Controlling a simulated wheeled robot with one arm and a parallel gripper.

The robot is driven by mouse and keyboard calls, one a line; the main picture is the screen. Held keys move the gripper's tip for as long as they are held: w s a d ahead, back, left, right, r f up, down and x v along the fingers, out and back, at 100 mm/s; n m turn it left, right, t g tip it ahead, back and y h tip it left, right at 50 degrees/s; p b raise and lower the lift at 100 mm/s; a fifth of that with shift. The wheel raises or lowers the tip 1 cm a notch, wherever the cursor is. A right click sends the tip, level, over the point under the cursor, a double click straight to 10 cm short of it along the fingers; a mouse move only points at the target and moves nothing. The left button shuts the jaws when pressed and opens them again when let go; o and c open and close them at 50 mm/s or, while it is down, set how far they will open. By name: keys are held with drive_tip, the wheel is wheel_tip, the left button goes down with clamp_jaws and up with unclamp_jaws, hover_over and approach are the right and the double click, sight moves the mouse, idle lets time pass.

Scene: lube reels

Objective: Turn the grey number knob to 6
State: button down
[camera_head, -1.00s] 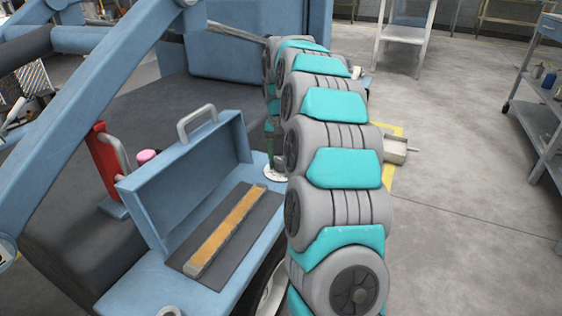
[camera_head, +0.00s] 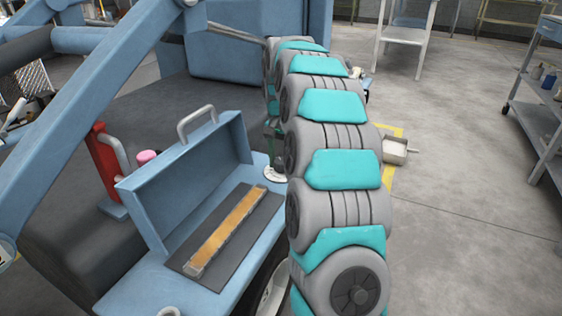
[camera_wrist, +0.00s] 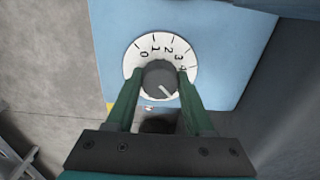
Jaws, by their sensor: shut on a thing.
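In the wrist view, the grey knob (camera_wrist: 158,77) sits in the middle of a round white dial (camera_wrist: 133,62). The numbers 0 to 4 show clockwise along the dial's upper part; the lower right part is hidden by a finger. A light pointer line on the knob points to the lower right, past the 4; the number at its end cannot be read. My gripper (camera_wrist: 159,84) is shut on the knob, with one dark green finger on each side. In the head view, the white dial (camera_head: 275,176) shows partly beside my arm; the knob is hidden there.
The dial is on a blue panel (camera_wrist: 115,30). In the head view, an open blue box (camera_head: 180,180) with an orange-brown bar (camera_head: 228,233) stands left of my arm. A red part (camera_head: 103,165) is further left.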

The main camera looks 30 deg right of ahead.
sight(281, 161)
drive_tip(key=shift+c, duration=1.4)
unclamp_jaws()
drive_tip(key=shift+r, duration=0.1)
wheel_tip(281, 161, up, 8)
drive_tip(key=shift+f, duration=0.15)
